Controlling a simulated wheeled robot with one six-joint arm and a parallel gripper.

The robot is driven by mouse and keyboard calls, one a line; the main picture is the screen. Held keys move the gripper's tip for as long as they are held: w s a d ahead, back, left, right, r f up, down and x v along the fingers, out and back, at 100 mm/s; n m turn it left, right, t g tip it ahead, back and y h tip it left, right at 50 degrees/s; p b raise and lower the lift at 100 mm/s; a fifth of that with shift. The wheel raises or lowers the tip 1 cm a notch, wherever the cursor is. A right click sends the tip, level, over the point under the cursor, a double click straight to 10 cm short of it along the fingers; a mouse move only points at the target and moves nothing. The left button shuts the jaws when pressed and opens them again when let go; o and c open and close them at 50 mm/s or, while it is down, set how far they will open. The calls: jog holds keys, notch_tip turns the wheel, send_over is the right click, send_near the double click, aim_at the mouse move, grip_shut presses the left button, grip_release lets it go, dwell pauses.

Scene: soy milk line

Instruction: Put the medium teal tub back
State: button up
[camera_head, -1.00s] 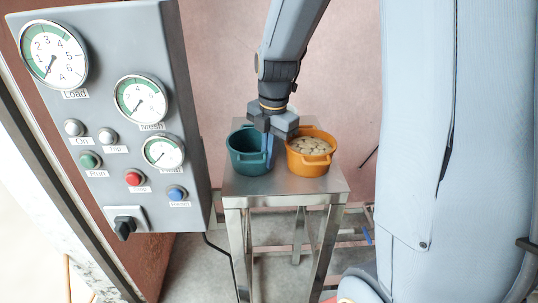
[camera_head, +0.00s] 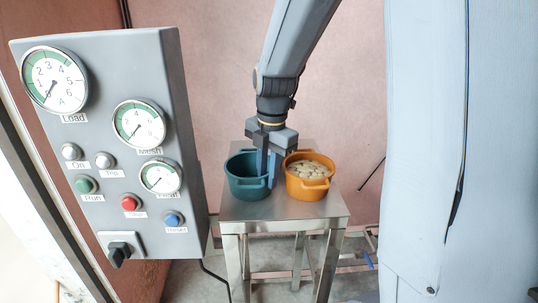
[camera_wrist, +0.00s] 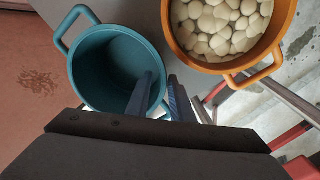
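The teal tub (camera_head: 245,188) stands upright on the metal stand (camera_head: 318,208), at the left side of its top. In the wrist view the tub (camera_wrist: 88,85) looks empty, with one handle at its upper left. My gripper (camera_head: 269,178) points down at the tub's right side. In the wrist view my gripper (camera_wrist: 160,80) has one finger inside the tub and the other outside, with the rim between them. A gap shows between the fingers, so it looks open. The near handle is partly hidden by the fingers.
An orange tub (camera_head: 309,188) filled with pale round pieces stands close to the right of the teal tub, near my outer finger. A grey control panel (camera_head: 110,150) with gauges and buttons stands at the left. A pink wall (camera_head: 215,70) is behind the stand.

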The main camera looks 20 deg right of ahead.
notch_tip(320, 180, up, 10)
jog(key=b, duration=0.2)
jog(key=shift+s+d, duration=0.2)
jog(key=shift+s, duration=0.2)
